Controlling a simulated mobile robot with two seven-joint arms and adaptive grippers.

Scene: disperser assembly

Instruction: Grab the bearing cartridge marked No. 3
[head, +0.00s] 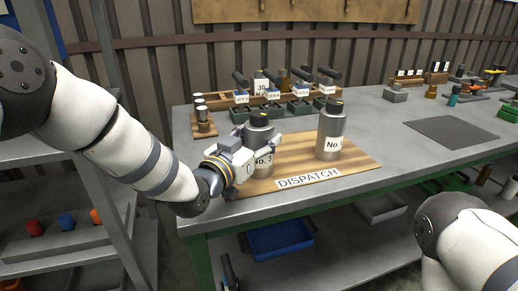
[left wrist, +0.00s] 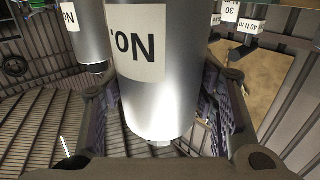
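The bearing cartridge marked No. 3 (head: 262,159) is a grey metal cylinder with a dark top and a white label. It stands upright on the wooden dispatch board (head: 345,160), at its left side. My left gripper (head: 248,163) is at the cartridge from the left, partly hiding it. In the left wrist view the cartridge (left wrist: 165,95) lies between the two fingers of my left gripper (left wrist: 160,110); whether both pads press on it is unclear. A second, similar cartridge (head: 331,132) stands to the right, its number not fully readable. My right gripper is out of view.
Behind the board stands a rack (head: 300,108) of green holders with dark-handled tools. A small wooden stand (head: 203,126) is at the table's left edge. A blue bin (head: 280,238) sits below.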

